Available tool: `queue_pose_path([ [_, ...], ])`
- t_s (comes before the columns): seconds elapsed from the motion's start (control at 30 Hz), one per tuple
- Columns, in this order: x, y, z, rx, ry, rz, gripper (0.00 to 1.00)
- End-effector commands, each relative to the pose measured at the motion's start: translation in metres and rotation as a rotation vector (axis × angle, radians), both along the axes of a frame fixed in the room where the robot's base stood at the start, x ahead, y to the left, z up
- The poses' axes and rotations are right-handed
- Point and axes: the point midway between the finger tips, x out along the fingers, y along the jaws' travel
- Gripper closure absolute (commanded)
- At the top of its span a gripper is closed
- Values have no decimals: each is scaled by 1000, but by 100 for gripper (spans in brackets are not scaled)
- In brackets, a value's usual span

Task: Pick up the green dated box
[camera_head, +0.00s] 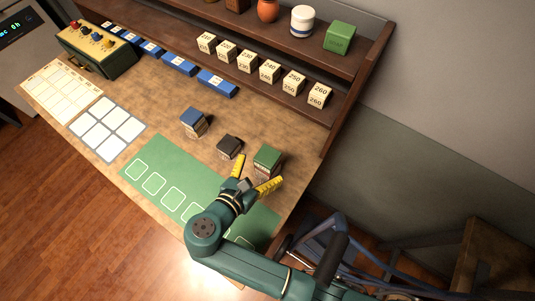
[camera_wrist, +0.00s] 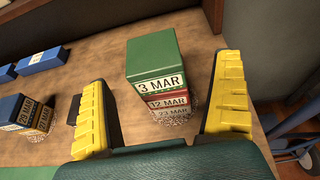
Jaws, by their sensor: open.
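The green box (camera_head: 267,157) labelled "3 MAR" stands near the right edge of the table. It also shows in the wrist view (camera_wrist: 152,55), on top of a red-fronted layer (camera_wrist: 168,103) labelled "12 MAR" and a lower one labelled "23 MAR". My gripper (camera_head: 256,172) is open and empty, just in front of the green box. In the wrist view, one yellow finger is on each side of the box, with gaps on both sides.
A black box (camera_head: 229,147) and a blue box (camera_head: 193,122) stand to the left. A green mat (camera_head: 155,168) with white outlines lies in front. A shelf (camera_head: 328,87) with numbered cream boxes rises behind. A white grid card (camera_head: 107,128) lies further left.

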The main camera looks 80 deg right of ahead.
Motion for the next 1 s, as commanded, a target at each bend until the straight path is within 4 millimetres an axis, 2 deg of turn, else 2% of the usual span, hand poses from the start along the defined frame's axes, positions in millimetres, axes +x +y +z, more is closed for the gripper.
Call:
queue_pose_path([
  [0.27, -9, -43, -14, 1, 0, -3, 4],
  [0.53, -10, -48, -14, 1, -1, 1, 4],
  [0.57, -10, -48, -14, 1, -1, 1, 7],
  [0.9, -10, -48, -14, 1, -2, 1, 72],
  [0.93, -10, -48, -14, -1, -2, 0, 76],
  [1.0, -10, -48, -14, -1, -2, 0, 76],
])
